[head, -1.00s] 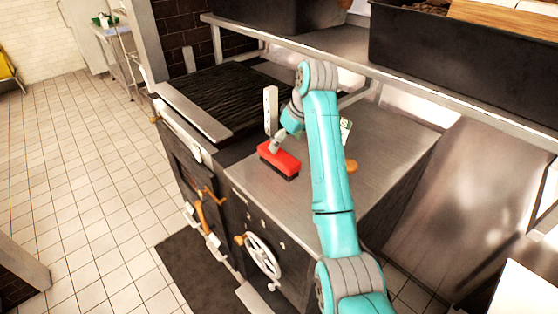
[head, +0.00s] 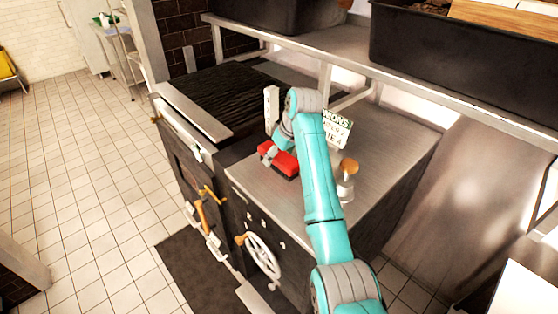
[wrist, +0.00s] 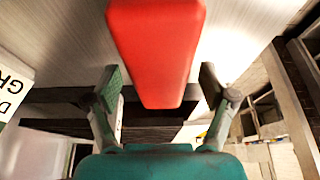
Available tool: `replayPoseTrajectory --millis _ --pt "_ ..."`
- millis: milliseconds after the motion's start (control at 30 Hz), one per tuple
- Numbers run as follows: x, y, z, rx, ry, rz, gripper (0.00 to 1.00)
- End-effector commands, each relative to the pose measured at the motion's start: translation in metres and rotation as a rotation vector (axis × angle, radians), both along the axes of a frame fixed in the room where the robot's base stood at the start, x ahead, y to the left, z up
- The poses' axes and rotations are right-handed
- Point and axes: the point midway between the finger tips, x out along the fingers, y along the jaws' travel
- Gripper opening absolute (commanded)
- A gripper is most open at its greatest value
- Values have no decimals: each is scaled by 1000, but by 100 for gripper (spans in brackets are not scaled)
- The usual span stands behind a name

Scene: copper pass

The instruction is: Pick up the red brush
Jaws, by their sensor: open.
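The red brush (head: 279,160) lies on the steel counter of the stove, with dark bristles under its red block. In the wrist view the red block (wrist: 156,45) fills the upper middle, and its near end lies between my two fingers. My gripper (wrist: 160,88) is open, with a finger on each side of the brush and gaps visible between. In the head view my gripper (head: 271,154) is at the brush's left end, partly hidden by my wrist. I cannot tell its exact height over the counter.
A small sign (head: 337,128) and a metal item with a wooden knob (head: 347,180) stand right of my arm. A dark ridged grill (head: 215,98) lies to the left. A shelf with black bins (head: 450,50) overhangs the back. The counter's front is clear.

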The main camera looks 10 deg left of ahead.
Motion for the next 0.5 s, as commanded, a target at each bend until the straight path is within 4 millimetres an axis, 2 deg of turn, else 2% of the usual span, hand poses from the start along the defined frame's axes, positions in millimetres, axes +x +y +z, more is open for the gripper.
replayPoseTrajectory --millis 33,200,300,500 --pt "0 0 0 0 0 0 76" --pt "0 0 0 0 0 0 33" --pt "0 0 0 0 0 0 13" --pt "0 0 1 1 -1 0 13"
